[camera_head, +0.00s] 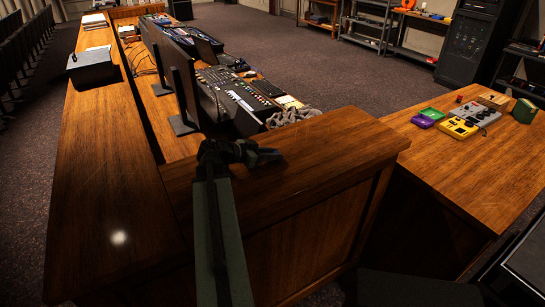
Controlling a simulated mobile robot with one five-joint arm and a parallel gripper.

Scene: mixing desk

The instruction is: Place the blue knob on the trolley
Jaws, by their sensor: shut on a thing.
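My gripper (268,156) is above the near end of the wooden desk (310,165), at the end of my raised arm, pointing right. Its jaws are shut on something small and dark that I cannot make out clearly. I cannot pick out a blue knob anywhere; whether the held thing is the blue knob cannot be told from its colour. A dark flat-topped unit with a pale edge (528,258) is cut off at the lower right corner. It may be the trolley, but I cannot tell.
A mixing console (238,98), monitors (185,85) and coiled cable (292,117) sit beyond my gripper. Shelves stand behind.

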